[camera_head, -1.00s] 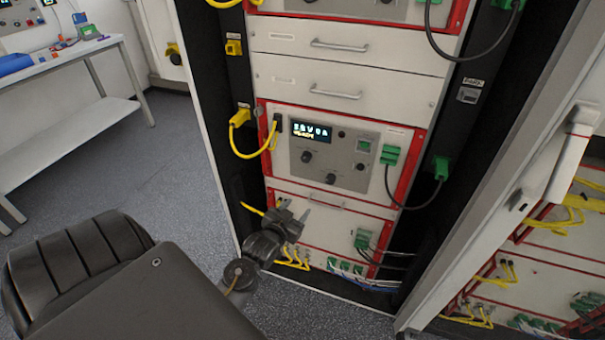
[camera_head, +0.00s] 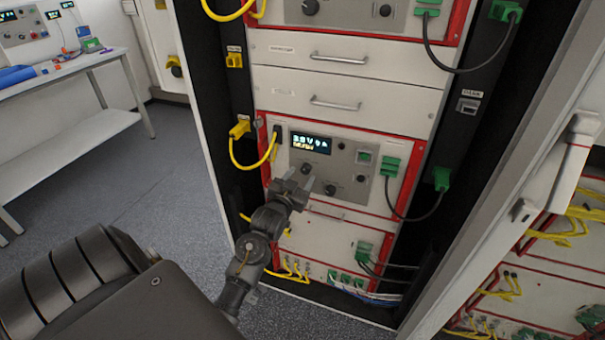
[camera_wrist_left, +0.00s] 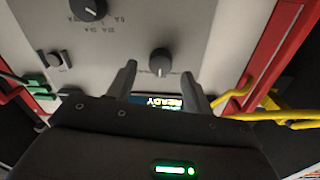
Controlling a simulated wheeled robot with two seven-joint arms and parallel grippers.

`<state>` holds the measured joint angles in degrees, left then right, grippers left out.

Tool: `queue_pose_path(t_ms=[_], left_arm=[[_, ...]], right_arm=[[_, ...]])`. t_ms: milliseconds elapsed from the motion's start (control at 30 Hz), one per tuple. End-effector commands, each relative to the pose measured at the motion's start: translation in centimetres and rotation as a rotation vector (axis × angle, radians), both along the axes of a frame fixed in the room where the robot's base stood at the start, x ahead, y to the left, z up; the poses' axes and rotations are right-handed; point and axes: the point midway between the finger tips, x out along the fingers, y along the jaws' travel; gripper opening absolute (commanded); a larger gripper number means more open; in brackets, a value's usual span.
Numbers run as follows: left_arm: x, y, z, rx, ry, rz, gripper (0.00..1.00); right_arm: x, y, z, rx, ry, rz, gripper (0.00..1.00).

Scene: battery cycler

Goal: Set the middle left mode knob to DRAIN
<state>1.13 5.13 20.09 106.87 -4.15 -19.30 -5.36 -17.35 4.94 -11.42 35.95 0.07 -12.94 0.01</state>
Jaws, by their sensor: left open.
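The middle red-framed unit has a grey panel (camera_head: 345,158) with a lit display (camera_head: 311,142) at its upper left. The left mode knob (camera_head: 306,169) is dark and round and sits below the display; in the left wrist view the knob (camera_wrist_left: 160,62) appears upside down, with a pale pointer mark. Its labels are too small to read. My left gripper (camera_head: 302,184) is open and empty, just below and in front of this knob. In the left wrist view its fingers (camera_wrist_left: 159,82) stand apart on either side of the knob's line, without visible contact. My right gripper is not in view.
A second knob (camera_head: 330,189) sits lower right on the panel. A yellow cable (camera_head: 250,164) loops at the left, a dark cable with green plugs (camera_head: 391,165) at the right. Drawers with handles (camera_head: 336,104) lie above. The rack door (camera_head: 500,180) stands at the right.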

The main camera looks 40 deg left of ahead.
Motion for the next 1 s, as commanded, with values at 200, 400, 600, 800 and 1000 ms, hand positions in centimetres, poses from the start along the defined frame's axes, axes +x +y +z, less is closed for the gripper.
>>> queue_pose_path(t_ms=[200, 400, 600, 800, 1000], left_arm=[[1.8, 0.5, 0.0, 0.001, 0.001, -0.001, 0.51], [2.0, 0.6, -0.1, 0.001, 0.001, -0.001, 0.51], [2.0, 0.6, -0.1, 0.0, 0.001, -0.001, 0.39], [2.0, 0.5, -0.1, 0.0, 0.001, -0.001, 0.13], [2.0, 0.5, 0.0, 0.005, 0.003, -0.002, 0.07]], right_arm=[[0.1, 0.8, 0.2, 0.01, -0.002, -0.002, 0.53], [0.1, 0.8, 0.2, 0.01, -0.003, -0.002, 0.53], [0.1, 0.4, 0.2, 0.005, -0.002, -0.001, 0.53], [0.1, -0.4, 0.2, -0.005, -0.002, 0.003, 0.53], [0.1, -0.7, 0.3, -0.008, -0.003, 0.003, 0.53]])
